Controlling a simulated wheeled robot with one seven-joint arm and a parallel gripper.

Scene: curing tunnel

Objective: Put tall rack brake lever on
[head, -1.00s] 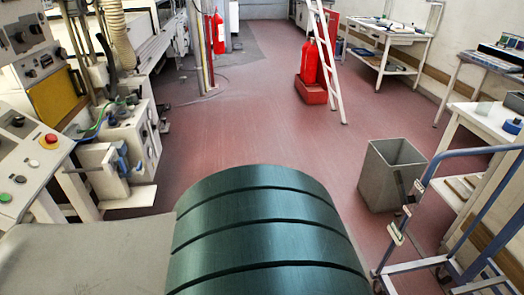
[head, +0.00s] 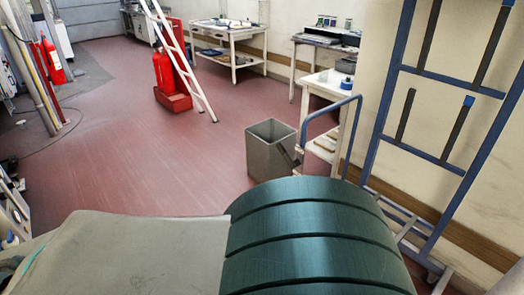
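A tall blue rack frame (head: 376,125) stands upright at the right of the head view, close to the cream wall. Dark bars (head: 405,114) with blue ends stick up from its crosspieces. Its lower part runs down to the right, with a castor (head: 436,277) near the floor. I cannot make out a brake lever or whether it is on or off. My gripper is not in view. My own body parts fill the bottom of the view and hide some of the floor in front of the rack.
A grey bin (head: 270,148) stands on the red floor, left of a curved blue handle (head: 330,107). A white ladder (head: 183,62) and red extinguishers (head: 164,72) stand farther back. White tables (head: 230,34) line the wall. Floor at centre left is clear.

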